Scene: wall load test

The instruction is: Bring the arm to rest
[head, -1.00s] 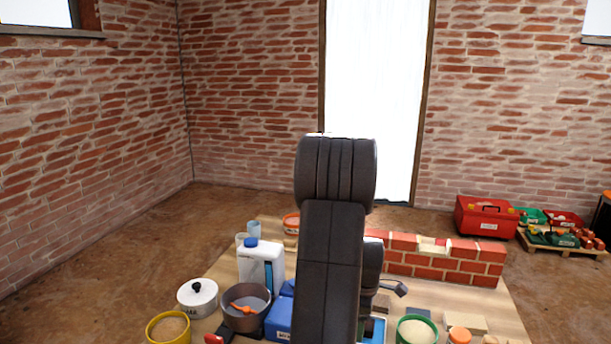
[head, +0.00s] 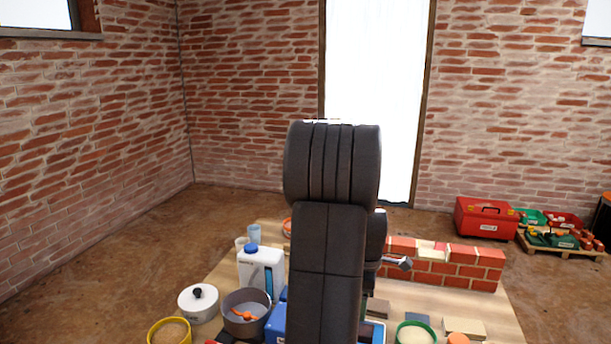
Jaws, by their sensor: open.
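My arm stands upright in the middle of the head view, large and dark, and hides part of the table behind it. My gripper (head: 399,263) shows only in part, as a small grey end to the right of the arm, in front of the low brick wall (head: 455,274). It is open, and I see nothing held in it. The low wall stands on the wooden table (head: 498,318) and has a pale gap in its top row.
On the table at left are a white jug (head: 262,270), a white lidded pot (head: 198,303), a dark bowl (head: 234,325) and a yellow-rimmed tub (head: 155,334). A green-rimmed tub (head: 431,328) is at front right. A red toolbox (head: 486,218) stands on the floor beyond.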

